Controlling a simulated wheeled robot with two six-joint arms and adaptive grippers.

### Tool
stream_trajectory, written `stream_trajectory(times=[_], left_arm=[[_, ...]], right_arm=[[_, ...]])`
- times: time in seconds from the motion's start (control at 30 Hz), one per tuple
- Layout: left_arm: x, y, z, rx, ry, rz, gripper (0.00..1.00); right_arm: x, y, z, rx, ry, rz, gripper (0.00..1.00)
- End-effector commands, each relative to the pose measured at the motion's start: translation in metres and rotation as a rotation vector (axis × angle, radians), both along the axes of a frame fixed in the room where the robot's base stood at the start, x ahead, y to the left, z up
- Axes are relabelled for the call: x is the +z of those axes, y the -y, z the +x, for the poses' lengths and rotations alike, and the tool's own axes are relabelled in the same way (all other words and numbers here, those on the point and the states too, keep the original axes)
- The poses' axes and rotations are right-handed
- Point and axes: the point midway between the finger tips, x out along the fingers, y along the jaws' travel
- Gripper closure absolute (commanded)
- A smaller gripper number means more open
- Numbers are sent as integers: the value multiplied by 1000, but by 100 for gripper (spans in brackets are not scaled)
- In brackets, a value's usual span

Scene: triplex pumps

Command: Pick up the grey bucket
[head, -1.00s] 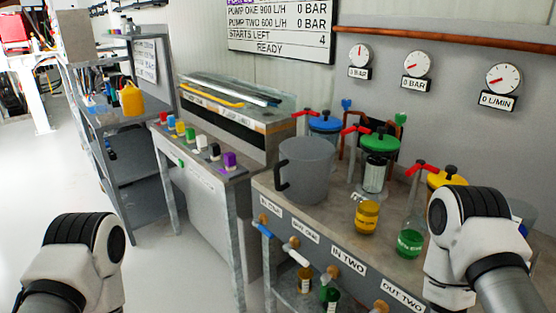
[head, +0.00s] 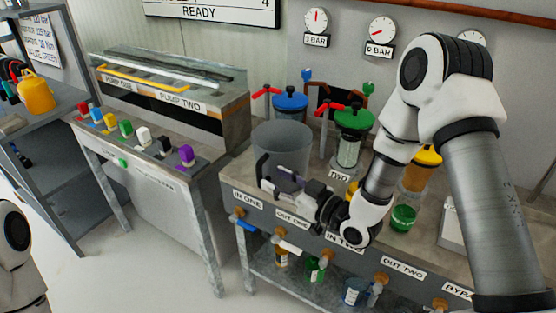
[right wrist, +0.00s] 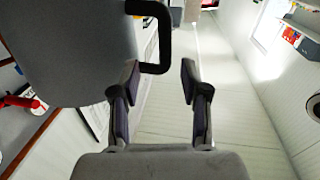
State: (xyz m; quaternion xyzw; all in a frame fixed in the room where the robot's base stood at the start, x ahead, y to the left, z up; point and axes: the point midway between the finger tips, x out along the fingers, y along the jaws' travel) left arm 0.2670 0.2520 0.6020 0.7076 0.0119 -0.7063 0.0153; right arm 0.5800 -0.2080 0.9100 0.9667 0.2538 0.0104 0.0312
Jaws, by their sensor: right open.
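The grey bucket (head: 285,142) stands upright on the right bench, with its dark handle (head: 262,172) on its left side. My right gripper (head: 284,182) is open and empty, low in front of the bucket and close to the handle. In the right wrist view the bucket (right wrist: 70,45) fills the upper left. Its black handle (right wrist: 163,42) reaches into the space ahead of the open right gripper (right wrist: 158,82), nearer the left finger. I cannot tell whether the gripper touches the bucket. My left gripper is out of view.
The green-topped pump (head: 352,120) and blue-topped pump (head: 290,102) stand behind the bucket. A green bottle (head: 403,218) is to the right on the bench (head: 232,172). Taps (head: 238,213) stick out below the bench's front edge. Floor is clear between the bench and the control desk (head: 150,200).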

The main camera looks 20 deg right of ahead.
Motion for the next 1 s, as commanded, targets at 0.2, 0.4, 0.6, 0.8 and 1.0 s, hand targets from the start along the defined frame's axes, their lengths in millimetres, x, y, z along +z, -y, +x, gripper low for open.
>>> stream_trajectory(times=[0.2,0.4,0.6,0.8,1.0], left_arm=[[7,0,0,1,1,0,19],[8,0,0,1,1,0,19],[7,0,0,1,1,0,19],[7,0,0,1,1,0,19],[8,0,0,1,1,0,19]], right_arm=[[0,-24,27,5,3,-3,55],[-2,-31,43,0,-1,0,55],[-2,-31,43,0,-2,1,76],[-2,-31,43,0,-1,0,100],[-1,-31,43,-1,2,0,100]])
